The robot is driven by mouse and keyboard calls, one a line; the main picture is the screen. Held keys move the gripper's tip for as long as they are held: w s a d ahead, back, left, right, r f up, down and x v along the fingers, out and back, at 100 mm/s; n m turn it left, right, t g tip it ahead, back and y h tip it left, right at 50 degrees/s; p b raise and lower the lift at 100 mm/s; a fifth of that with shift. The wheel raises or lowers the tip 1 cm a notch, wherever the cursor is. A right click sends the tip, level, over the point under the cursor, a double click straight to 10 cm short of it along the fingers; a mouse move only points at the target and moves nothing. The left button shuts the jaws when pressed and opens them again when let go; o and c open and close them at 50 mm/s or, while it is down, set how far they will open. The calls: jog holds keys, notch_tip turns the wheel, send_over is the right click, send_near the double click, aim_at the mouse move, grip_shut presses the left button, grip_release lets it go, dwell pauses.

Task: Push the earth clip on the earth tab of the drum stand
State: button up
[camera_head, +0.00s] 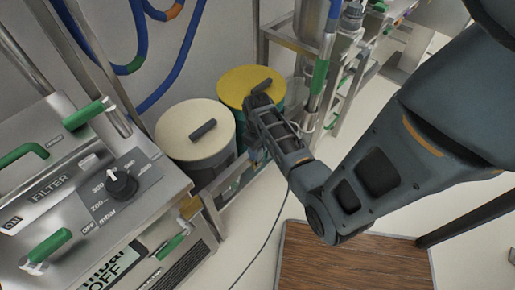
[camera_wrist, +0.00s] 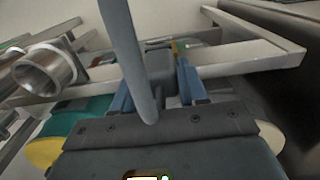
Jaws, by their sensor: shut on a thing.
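My gripper (camera_wrist: 157,75) is shut on the earth clip (camera_wrist: 160,62), a dark grey block between its blue fingers in the wrist view. A thick grey cable (camera_wrist: 135,50) crosses in front and partly hides the clip. A small yellowish upright piece, perhaps the earth tab (camera_wrist: 175,48), shows just beyond the clip. I cannot tell whether they touch. The metal rails of the drum stand (camera_wrist: 250,55) run behind the fingers. In the head view my gripper (camera_head: 254,155) is low beside the drums at the stand (camera_head: 212,200); the clip and tab are not clear there.
A cream-lidded drum (camera_head: 190,145) and a yellow-lidded drum (camera_head: 240,85) stand close to my gripper. A filter unit (camera_head: 80,180) with green handles fills the left. A thin cable (camera_head: 265,240) trails over the floor beside a wooden top (camera_head: 350,262). Steel pipework stands behind.

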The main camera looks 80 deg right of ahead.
jog(key=shift+f, duration=0.15)
dwell(0.5)
jog(key=o, duration=1.3)
jog(key=shift+o, duration=0.2)
notch_tip(320, 180, up, 8)
jog(key=shift+f, duration=0.1)
jog(key=shift+a, duration=0.1)
